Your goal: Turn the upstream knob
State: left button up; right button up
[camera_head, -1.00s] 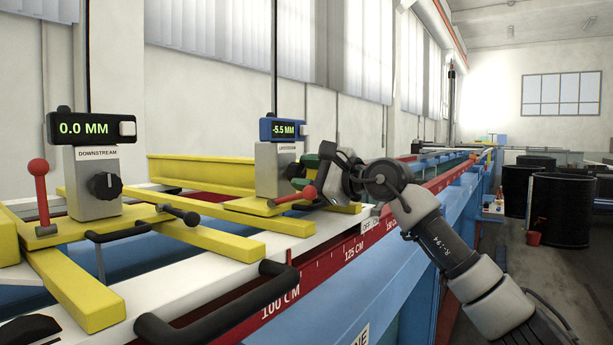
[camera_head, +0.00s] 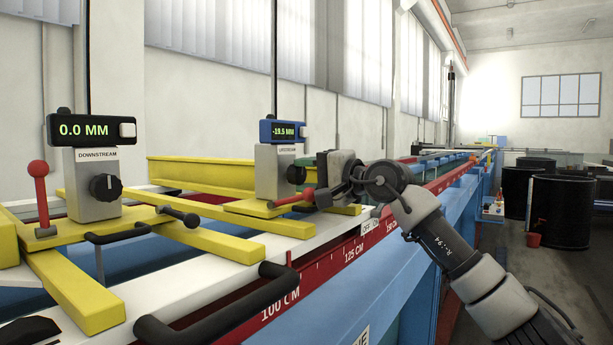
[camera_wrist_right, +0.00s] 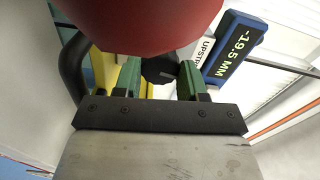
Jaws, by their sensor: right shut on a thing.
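The display also shows in the wrist view (camera_wrist_right: 236,48). My left gripper is in neither view.
A red-ended lever (camera_head: 292,198) sits just below the knob; its red end (camera_wrist_right: 140,20) fills the top of the wrist view. The downstream gauge (camera_head: 92,180), reading 0.0 MM, stands on yellow bars at left. A black handle (camera_head: 220,310) is in front.

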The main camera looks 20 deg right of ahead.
jog(key=shift+f, duration=0.2)
dwell(0.3)
jog(key=o, duration=0.9)
jog(key=shift+r, duration=0.15)
jog(key=shift+o, duration=0.2)
jog(key=shift+s, duration=0.1)
jog(key=shift+s+d, duration=0.15)
jog(key=shift+d, duration=0.05)
jog(key=b+v, duration=0.5)
jog(key=v, duration=0.5)
jog(key=shift+s+d, duration=0.1)
